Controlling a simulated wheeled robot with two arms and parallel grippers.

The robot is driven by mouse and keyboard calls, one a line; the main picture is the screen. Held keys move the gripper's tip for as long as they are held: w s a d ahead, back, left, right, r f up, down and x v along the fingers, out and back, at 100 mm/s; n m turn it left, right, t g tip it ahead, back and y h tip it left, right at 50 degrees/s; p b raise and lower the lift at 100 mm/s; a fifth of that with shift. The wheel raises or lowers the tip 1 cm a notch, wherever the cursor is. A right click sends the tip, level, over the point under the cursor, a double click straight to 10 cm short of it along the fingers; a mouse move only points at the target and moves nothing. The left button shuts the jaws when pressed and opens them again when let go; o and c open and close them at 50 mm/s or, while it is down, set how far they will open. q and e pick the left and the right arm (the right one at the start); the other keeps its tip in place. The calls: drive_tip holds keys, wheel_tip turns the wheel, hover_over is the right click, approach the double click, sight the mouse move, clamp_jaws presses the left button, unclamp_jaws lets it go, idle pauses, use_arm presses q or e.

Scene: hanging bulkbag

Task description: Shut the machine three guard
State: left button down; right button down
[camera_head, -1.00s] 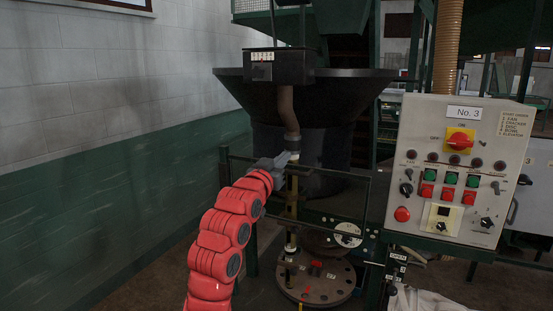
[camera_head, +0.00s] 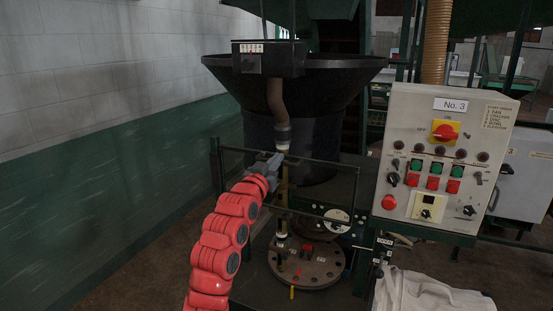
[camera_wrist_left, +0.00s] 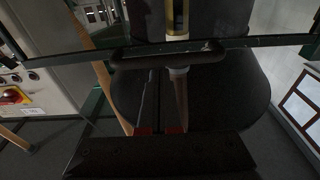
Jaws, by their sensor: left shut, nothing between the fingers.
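The machine three guard (camera_head: 325,163) is a thin dark frame with a see-through pane in front of the machine marked No. 3. Its lower rail shows above the round plate in the head view; I cannot tell how far open it is. My left gripper (camera_head: 274,162) is at the guard's top rail, left of its middle, shut and holding nothing. In the left wrist view a dark rail (camera_wrist_left: 255,42) crosses the picture, with a dark rounded bar (camera_wrist_left: 165,53) at its middle. Contact between fingers and rail is not clear. My right gripper is not in view.
The control panel (camera_head: 443,150) stands right of the guard. A round plate (camera_head: 307,268) with small parts lies below it. A black hopper (camera_head: 345,75) with a hanging spout (camera_head: 279,108) is behind. A pale sack (camera_head: 430,294) lies front right. Floor at left is clear.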

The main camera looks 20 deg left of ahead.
use_arm(q)
drive_tip(key=shift+f, duration=0.1)
wheel_tip(320, 180, down, 41)
drive_tip(key=b, duration=3.2)
drive_tip(key=shift+r, duration=0.2)
